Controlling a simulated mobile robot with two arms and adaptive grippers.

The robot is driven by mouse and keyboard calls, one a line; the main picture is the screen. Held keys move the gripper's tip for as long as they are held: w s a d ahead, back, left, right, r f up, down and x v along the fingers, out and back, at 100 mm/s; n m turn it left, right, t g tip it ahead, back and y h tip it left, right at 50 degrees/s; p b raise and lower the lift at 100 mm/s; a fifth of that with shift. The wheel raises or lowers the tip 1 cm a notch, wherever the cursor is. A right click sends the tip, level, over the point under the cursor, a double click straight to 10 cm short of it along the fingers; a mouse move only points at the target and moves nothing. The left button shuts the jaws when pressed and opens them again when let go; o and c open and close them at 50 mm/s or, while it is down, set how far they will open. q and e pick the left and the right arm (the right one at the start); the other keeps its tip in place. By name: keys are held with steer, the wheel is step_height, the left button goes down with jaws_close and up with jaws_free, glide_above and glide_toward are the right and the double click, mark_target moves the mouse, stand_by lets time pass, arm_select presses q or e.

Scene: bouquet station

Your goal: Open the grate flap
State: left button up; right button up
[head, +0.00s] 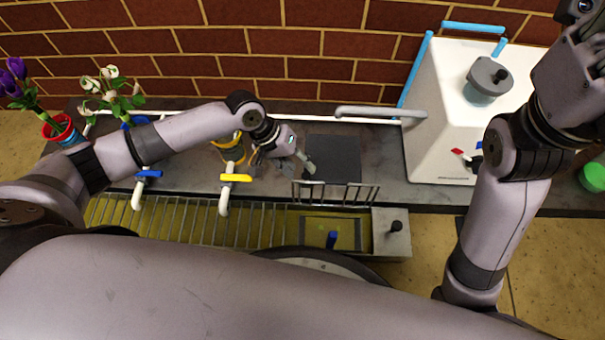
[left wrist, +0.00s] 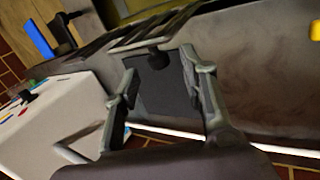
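The grate flap (head: 336,190) is a short barred panel at the counter's front edge. It appears raised, with a rectangular opening (head: 350,234) in front of it. In the left wrist view the flap's bars (left wrist: 150,28) cross the top, and a black knob (left wrist: 158,57) shows below them, between my fingers in the picture. My left gripper (head: 297,165) is over the counter, just behind and left of the flap. In the left wrist view the left gripper (left wrist: 163,85) has its fingers apart with nothing held; contact with the knob cannot be told. My right gripper is out of view.
A dark square mat (head: 333,158) lies on the counter. A white machine (head: 440,130) stands at the right. Taps with blue and yellow handles (head: 236,178) are at the left, near flower pots (head: 62,130). A blue post (head: 332,239) shows in the opening; a metal box (head: 391,235) adjoins it.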

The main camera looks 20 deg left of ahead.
arm_select(q)
steer(key=shift+b+x, duration=0.45)
steer(key=shift+x, duration=0.75)
steer(key=shift+c, duration=0.2)
jaws_close()
